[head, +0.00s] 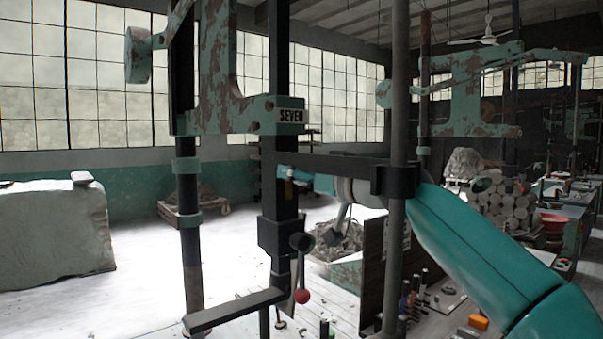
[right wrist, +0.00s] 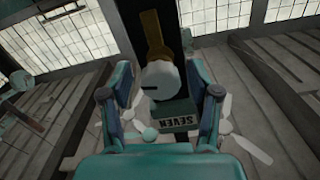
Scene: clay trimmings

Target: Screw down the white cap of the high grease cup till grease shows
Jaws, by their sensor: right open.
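The white cap (right wrist: 158,80) shows in the right wrist view, pale and rounded with a short dark mark. A brass-coloured piece (right wrist: 152,30) extends from it towards the top of the picture, against a dark post. My right gripper (right wrist: 161,70) is open, with one teal finger on each side of the cap in the picture. Gaps show on both sides; I cannot tell how far the cap reaches between the fingers. I make out no grease. My left gripper is in neither view.
The SEVEN plate (head: 291,116) is on the worn green machine frame; it also shows close by the cap in the right wrist view (right wrist: 173,122). Dark posts (head: 398,100) and a crossbar (head: 335,166) crowd my right arm. A red-knobbed lever (head: 302,296) hangs below.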

